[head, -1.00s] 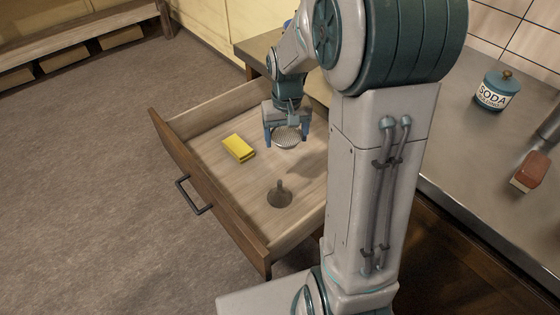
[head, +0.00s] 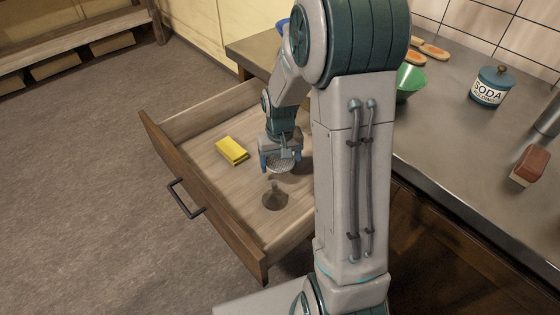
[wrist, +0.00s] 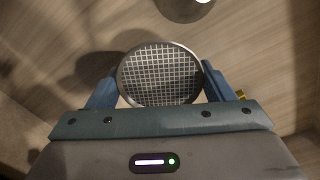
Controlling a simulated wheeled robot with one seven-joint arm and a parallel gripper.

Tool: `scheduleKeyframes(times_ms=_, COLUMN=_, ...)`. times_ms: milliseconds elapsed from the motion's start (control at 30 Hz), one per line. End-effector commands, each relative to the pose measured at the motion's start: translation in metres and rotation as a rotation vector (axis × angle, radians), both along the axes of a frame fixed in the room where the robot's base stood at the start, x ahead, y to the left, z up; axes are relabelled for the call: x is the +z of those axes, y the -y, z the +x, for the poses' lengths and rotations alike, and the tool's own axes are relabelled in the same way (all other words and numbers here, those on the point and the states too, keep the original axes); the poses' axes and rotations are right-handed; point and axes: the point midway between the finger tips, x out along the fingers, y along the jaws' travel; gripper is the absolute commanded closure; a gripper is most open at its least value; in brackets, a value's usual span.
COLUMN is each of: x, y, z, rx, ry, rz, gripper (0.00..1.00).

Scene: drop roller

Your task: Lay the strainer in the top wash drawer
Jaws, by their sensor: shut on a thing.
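The strainer (head: 279,167) is a round metal mesh disc, held by my gripper (head: 280,160) inside the open drawer. In the wrist view the strainer (wrist: 160,74) sits between the two blue fingers of my gripper (wrist: 160,88), which touch its rim on both sides. The open wooden drawer (head: 228,228) lies below, with a dark handle on its front. The strainer appears a little above the drawer floor; the exact gap is hard to tell.
A yellow sponge (head: 232,151) lies in the drawer, left of my gripper. A dark funnel-shaped thing (head: 274,198) stands in front of it. The counter (head: 455,150) at right holds a soda tin (head: 491,88), a green bowl (head: 411,82) and a reddish brush (head: 530,166).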

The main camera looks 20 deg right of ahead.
Motion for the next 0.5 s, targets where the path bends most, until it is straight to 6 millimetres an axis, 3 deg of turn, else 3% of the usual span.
scheduleKeyframes(times_ms=467, x=-0.012, y=0.0, z=0.0, rx=0.0, ry=0.0, rz=0.0, gripper=0.51)
scheduleKeyframes(times_ms=500, x=-0.012, y=0.0, z=0.0, rx=0.0, ry=0.0, rz=0.0, gripper=0.22)
